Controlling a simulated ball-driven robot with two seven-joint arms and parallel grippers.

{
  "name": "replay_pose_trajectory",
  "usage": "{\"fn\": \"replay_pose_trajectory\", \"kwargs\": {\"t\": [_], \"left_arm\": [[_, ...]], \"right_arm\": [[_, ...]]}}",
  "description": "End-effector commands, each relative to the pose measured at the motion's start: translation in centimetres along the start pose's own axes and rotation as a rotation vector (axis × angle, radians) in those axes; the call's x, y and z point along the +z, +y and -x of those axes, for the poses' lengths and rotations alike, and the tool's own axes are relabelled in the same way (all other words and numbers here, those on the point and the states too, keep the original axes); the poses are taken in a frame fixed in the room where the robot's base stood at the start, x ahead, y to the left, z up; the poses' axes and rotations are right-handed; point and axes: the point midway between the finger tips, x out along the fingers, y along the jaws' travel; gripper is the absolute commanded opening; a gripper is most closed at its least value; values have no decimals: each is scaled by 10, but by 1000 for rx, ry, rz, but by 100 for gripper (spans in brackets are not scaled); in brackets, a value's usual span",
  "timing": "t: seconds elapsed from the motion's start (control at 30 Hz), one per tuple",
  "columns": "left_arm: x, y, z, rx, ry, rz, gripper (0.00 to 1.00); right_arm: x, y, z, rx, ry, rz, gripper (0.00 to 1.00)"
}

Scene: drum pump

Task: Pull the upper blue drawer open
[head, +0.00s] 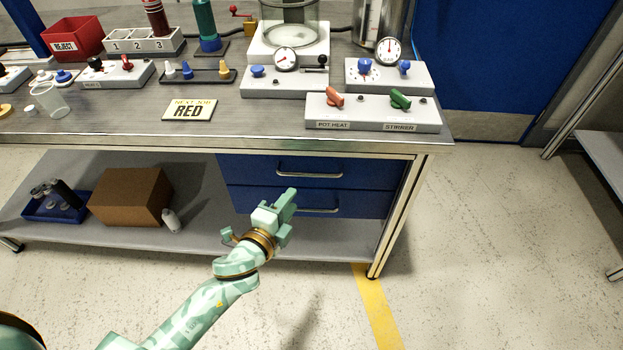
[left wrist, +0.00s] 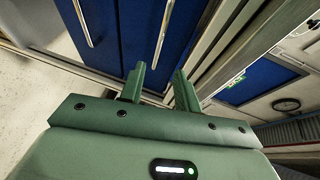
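The upper blue drawer (head: 245,170) sits under the right part of the bench and looks shut. Its silver bar handle (head: 310,174) is free, with nothing touching it; the handle also shows in the left wrist view (left wrist: 165,22). The lower blue drawer (head: 365,205) also looks shut, and its handle (head: 320,210) is partly hidden by my gripper. My left gripper (head: 287,212) is in front of the lower drawer, below the upper handle in the picture. In the left wrist view its two fingers (left wrist: 160,78) are apart with nothing between them. My right gripper does not show.
The steel bench top (head: 270,128) overhangs the drawers. A control box (head: 370,113) with red and green knobs stands near its front edge. The lower shelf (head: 205,240) holds a brown box (head: 130,196) and a blue tray (head: 55,208). The floor in front is clear.

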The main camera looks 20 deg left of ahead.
Motion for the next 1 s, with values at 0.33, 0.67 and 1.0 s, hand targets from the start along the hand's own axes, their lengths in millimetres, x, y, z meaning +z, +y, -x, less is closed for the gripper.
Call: {"fn": "replay_pose_trajectory", "kwargs": {"t": [0.33, 0.67, 1.0], "left_arm": [[1, 5, -84, 4, -1, 1, 33], [1, 2, -108, 3, -1, 3, 33], [0, 2, -108, 2, -1, 4, 0]], "right_arm": [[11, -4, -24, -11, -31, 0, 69], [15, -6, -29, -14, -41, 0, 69], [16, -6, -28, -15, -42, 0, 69]]}}
